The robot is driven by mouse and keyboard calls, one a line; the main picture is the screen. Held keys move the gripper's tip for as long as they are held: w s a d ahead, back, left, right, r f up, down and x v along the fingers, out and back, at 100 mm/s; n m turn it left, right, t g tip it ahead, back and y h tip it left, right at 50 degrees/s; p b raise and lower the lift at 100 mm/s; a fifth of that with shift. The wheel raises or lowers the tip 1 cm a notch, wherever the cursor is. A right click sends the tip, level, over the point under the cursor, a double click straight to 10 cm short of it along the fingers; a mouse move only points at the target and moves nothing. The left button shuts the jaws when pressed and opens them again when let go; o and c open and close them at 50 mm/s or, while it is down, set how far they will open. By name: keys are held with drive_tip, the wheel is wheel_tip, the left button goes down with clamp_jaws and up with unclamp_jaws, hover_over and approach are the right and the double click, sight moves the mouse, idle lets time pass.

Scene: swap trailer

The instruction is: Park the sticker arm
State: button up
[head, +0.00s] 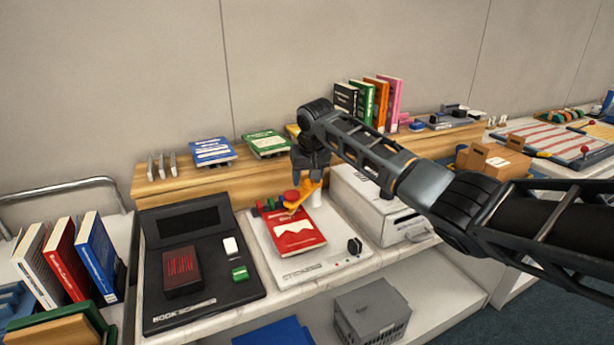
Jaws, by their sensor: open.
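The sticker station (330,268) is a white board on the counter, lettered along its front edge. A red book (297,238) with a white torn-looking patch lies on it. At the back of the board an orange arm (297,208) with a red round knob (291,195) reaches over the book's far edge. My gripper (305,188) points down at the knob and orange arm, with its jaws open. I cannot tell whether the fingers touch the arm. The fingertips partly hide it, and its pivot is not clear. A small white cylinder (317,198) stands just to the right.
A black board (215,310) with a dark red box (182,270) lies left of the station. A white boxy machine (402,228) stands close on the right. A wooden shelf (185,187) with books runs behind. Upright books (95,250) stand at far left.

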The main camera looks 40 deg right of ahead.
clamp_jaws()
idle(0.4)
